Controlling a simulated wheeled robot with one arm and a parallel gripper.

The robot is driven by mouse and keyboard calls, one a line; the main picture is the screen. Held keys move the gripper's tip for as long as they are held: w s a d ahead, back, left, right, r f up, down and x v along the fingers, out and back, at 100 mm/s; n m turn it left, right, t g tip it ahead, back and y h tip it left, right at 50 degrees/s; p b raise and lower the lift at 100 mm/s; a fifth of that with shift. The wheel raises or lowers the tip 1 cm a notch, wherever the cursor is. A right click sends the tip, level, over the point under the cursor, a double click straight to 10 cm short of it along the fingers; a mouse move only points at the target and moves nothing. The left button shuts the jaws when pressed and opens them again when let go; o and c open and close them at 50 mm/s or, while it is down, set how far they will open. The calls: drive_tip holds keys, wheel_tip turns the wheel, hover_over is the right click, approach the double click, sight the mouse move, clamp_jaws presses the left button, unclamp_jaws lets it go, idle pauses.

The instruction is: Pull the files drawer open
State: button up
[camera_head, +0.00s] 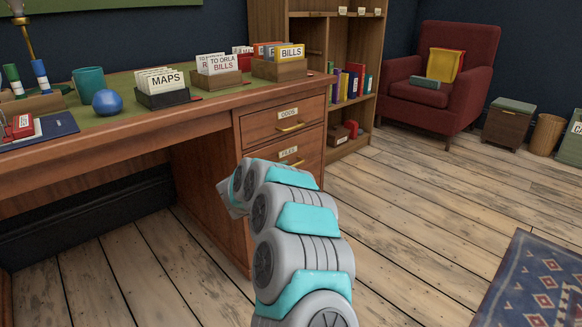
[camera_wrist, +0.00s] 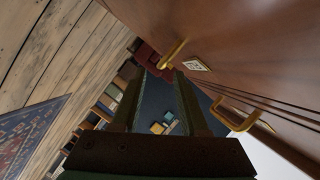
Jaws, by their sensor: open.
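The files drawer (camera_head: 312,150) is the lower drawer in the desk's right pedestal, and its front looks flush. Its label reads FILES, and my arm covers much of its front in the head view. Its brass handle (camera_head: 298,163) shows just above my arm. In the wrist view, the files handle (camera_wrist: 173,52) lies just beyond my fingertips, its near end appearing between them; I cannot tell whether they touch. My gripper (camera_wrist: 160,73) is open, its two dark fingers apart with nothing held. In the head view it is hidden behind my arm.
The upper drawer (camera_head: 262,121) is shut; its handle (camera_wrist: 235,118) sticks out right of my fingers in the wrist view. The desktop (camera_head: 215,100) holds file boxes, a mug and a blue ball. A bookshelf (camera_head: 330,55) stands behind. Wooden floor (camera_head: 400,220) right of the desk is clear.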

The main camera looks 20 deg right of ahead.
drive_tip(key=x, duration=0.6)
drive_tip(key=shift+w, duration=0.1)
clamp_jaws()
idle(1.3)
